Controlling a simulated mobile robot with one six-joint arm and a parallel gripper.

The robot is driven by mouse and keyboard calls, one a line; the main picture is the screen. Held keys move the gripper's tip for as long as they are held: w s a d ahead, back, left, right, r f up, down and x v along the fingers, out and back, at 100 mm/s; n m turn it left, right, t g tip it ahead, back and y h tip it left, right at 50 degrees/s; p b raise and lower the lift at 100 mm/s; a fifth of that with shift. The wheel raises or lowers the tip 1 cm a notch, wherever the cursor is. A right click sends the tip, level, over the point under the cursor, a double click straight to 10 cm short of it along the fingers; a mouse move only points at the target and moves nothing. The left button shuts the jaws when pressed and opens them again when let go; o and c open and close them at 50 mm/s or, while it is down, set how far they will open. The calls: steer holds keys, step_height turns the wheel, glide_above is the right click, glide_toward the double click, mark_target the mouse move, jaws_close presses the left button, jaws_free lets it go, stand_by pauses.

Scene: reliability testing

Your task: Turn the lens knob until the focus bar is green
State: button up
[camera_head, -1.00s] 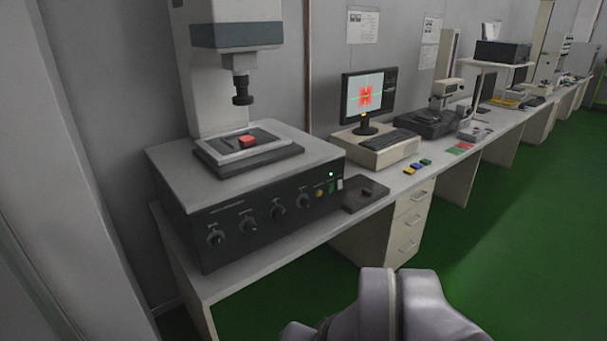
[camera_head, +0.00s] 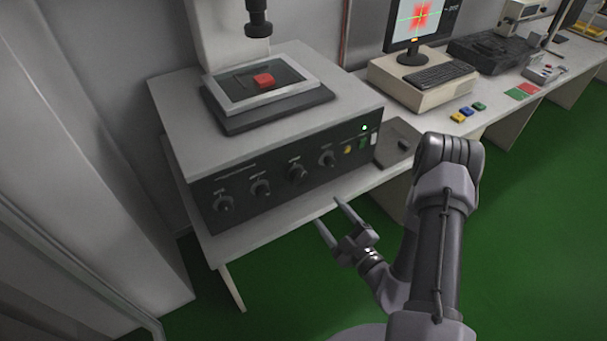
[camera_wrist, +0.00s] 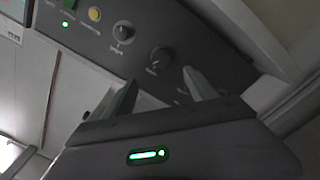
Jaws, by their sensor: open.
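The grey machine's dark front panel (camera_head: 285,170) carries several round knobs in a row, including a leftmost knob (camera_head: 223,202), a second knob (camera_head: 260,188), a third knob (camera_head: 297,172) and a right knob (camera_head: 327,158). Their labels are too small to read, so I cannot tell which is the lens knob. The monitor (camera_head: 420,22) shows a blurred red patch with green cross lines; a small orange mark (camera_head: 414,40) sits below. My gripper (camera_head: 328,210) is open and empty, in front of the panel, apart from the knobs. In the wrist view, a knob (camera_wrist: 160,60) shows between the fingertips.
A red block (camera_head: 264,80) lies on the machine's stage under the dark lens tube (camera_head: 257,20). The bench edge juts below the panel. A dark box (camera_head: 397,146) sits right of the machine. Green floor (camera_head: 520,220) is open at right.

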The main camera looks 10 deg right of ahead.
mark_target(300, 179)
steer(key=b+x, duration=0.1)
steer(key=x, duration=1.3)
steer(key=shift+w+a, duration=0.15)
steer(key=shift+c, duration=0.3)
steer(key=c, duration=1.3)
steer(key=shift+n, duration=0.3)
